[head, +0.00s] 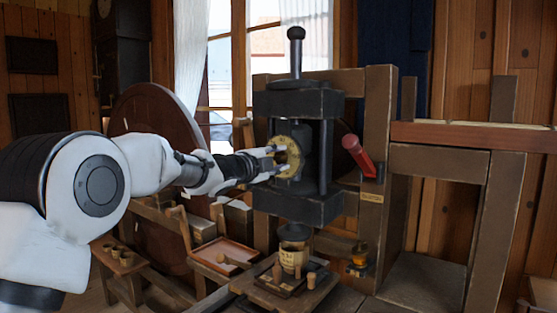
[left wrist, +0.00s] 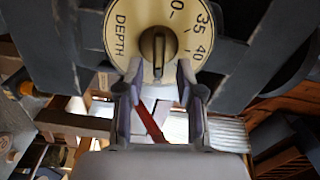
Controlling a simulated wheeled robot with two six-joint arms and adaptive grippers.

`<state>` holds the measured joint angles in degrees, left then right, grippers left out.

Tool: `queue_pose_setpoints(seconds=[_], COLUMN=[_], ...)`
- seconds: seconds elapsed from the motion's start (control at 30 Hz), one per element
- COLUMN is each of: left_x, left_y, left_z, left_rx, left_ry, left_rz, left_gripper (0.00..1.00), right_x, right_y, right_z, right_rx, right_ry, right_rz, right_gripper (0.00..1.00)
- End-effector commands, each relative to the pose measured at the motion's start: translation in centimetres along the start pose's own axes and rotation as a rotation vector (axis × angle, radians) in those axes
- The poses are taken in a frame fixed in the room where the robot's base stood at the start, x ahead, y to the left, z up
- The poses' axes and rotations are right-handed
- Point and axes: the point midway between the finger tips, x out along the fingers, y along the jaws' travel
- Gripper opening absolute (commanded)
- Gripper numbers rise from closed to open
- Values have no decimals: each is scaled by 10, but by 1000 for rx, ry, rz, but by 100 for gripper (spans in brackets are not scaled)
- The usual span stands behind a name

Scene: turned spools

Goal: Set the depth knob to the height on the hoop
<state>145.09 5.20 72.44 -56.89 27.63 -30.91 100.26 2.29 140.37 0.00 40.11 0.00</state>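The depth knob is a dark raised bar (left wrist: 158,50) on a round cream dial (left wrist: 125,52), which reads DEPTH, 35, 40 and a partly cut-off number. In the head view the dial (head: 290,148) is on the front of a dark press. My left gripper (head: 278,161) is level with it. In the left wrist view my left gripper's fingers (left wrist: 160,78) are apart, one on each side of the bar's lower end; I cannot tell if they touch it. I cannot make out the hoop for certain. My right gripper is not in view.
The dark press (head: 300,103) has a red-handled lever (head: 357,155) at its right. Below stand a bench with small wooden pieces (head: 311,280), a reddish tray (head: 225,255) and a small brass item (head: 359,256). A large wooden disc (head: 150,115) stands behind my left arm.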

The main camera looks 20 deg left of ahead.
Motion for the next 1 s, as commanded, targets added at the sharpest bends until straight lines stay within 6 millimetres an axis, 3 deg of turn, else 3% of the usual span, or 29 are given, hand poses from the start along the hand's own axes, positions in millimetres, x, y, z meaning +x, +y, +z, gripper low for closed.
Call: queue_pose_setpoints(seconds=[0.17,0.27,0.5,0.7,1.0], left_x=[-4,-16,-77,-112,-118], left_y=[1,1,0,0,1], left_z=[0,1,1,1,1], left_rx=[-2,-3,-6,-3,0], left_ry=[0,-1,-1,0,0], left_rz=[2,3,0,1,2], left_gripper=[36,36,36,36,36], right_x=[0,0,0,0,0], right_y=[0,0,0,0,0], right_z=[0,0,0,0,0], right_rx=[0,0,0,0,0], right_ry=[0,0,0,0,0], right_rz=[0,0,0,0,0], right_gripper=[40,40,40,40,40])
